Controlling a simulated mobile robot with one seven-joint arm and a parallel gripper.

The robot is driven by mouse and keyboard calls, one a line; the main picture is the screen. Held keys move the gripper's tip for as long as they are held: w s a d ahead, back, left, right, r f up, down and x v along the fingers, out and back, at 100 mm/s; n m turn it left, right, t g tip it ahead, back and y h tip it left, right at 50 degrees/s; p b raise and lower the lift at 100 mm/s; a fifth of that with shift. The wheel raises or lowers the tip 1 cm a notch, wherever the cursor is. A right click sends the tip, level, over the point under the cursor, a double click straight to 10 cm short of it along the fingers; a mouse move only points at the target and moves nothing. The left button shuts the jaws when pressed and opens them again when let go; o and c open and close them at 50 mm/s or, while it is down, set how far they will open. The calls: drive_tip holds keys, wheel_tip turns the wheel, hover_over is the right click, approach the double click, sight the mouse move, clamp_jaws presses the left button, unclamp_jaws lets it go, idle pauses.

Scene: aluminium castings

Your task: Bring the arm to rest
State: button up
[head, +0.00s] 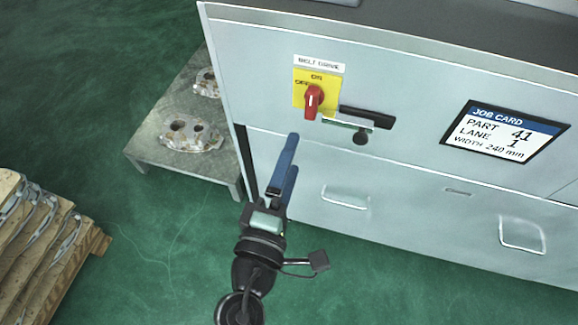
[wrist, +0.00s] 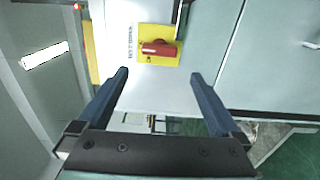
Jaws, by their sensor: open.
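My gripper (head: 292,152) is in front of the grey cabinet's face in the head view, below and left of the rotary switch. Its two blue fingers stand apart with nothing between them. In the wrist view the open fingers (wrist: 159,76) point toward the cabinet front. The red switch handle (head: 313,101) sits on a yellow plate (head: 302,93) labelled ON and OFF, under a BELT DRIVE label. The handle stands about upright in the head view, below the word ON. It also shows in the wrist view (wrist: 158,48), beyond the fingertips and apart from them.
A black-and-metal latch (head: 366,118) projects right of the switch. A job card screen (head: 505,132) reads part 41, lane 1, width 240 mm. A grey low table (head: 150,141) with castings (head: 190,135) stands left. A wooden pallet (head: 86,246) is at lower left. Green floor lies between.

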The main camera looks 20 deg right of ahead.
drive_tip(key=shift+s+a, duration=0.15)
drive_tip(key=shift+s, duration=0.15)
idle(0.4)
drive_tip(key=w+a+r+m+t+y, duration=0.1)
drive_tip(key=w+a+r+m+t, duration=0.25)
drive_tip(key=r, duration=0.95)
drive_tip(key=w+r+m+t+y, duration=0.2)
drive_tip(key=w+r+m, duration=0.3)
drive_tip(key=r, duration=0.8)
drive_tip(key=s+a+r+m+t+y, duration=0.1)
drive_tip(key=s+a+r+t+y, duration=0.1)
drive_tip(key=s+r, duration=0.35)
drive_tip(key=s+a+r+m+t+y, duration=0.1)
drive_tip(key=s+a+r+t+y, duration=0.15)
drive_tip(key=r, duration=0.65)
drive_tip(key=s+a+r+m+t+y, duration=0.1)
drive_tip(key=s+r+t+y, duration=0.2)
drive_tip(key=r, duration=0.5)
wheel_tip(320, 180, up, 15)
drive_tip(key=w+p, duration=0.1)
drive_tip(key=p, duration=1.5)
drive_tip(key=shift+f+g, duration=0.15)
drive_tip(key=shift+g, duration=0.15)
drive_tip(key=shift+h, duration=0.25)
